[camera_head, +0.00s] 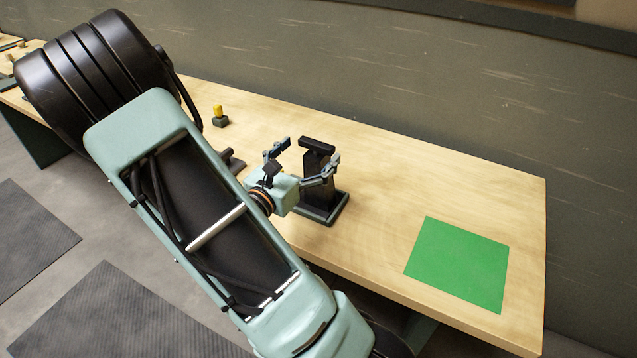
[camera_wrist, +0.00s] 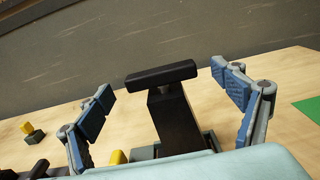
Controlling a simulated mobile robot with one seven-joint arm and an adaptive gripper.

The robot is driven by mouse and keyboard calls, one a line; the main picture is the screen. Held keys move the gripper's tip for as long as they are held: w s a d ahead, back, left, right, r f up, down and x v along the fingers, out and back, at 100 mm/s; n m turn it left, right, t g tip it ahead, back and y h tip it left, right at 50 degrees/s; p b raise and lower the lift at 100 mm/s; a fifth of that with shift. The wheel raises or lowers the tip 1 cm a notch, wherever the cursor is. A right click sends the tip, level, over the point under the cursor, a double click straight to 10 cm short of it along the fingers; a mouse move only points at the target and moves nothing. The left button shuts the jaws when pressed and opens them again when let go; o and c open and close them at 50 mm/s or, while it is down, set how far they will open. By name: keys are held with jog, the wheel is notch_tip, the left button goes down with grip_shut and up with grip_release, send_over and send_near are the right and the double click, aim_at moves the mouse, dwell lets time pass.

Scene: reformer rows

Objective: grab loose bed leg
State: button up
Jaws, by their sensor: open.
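A black T-shaped piece (camera_head: 318,158), which looks like the bed leg, stands upright with its crossbar on top. It rises from a dark grey-green base (camera_head: 338,208) on the bench. In the wrist view the black crossbar (camera_wrist: 162,73) and post (camera_wrist: 172,120) stand between my fingers. My gripper (camera_head: 307,159) is open, one finger on each side of the leg, with visible gaps and no clear contact. In the wrist view my gripper (camera_wrist: 165,90) has its fingers spread wide. The lower post is partly hidden by my gripper.
A wooden bench (camera_head: 400,190) runs along a dark wall (camera_head: 440,80). A yellow-topped block (camera_head: 219,113) stands to the left of the leg. A green square (camera_head: 458,264) lies flat at the right, with clear bench between it and the leg. Dark mats (camera_head: 120,310) lie on the floor.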

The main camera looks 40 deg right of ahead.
aim_at(313, 145)
jog(key=x, duration=0.3)
jog(key=shift+d+r, duration=0.1)
jog(key=shift+d, duration=0.05)
jog(key=shift+c, duration=0.3)
jog(key=c, duration=2)
jog(key=shift+r, duration=0.1)
jog(key=shift+c, duration=0.7)
jog(key=shift+w+r, duration=0.1)
jog(key=shift+r, duration=0.05)
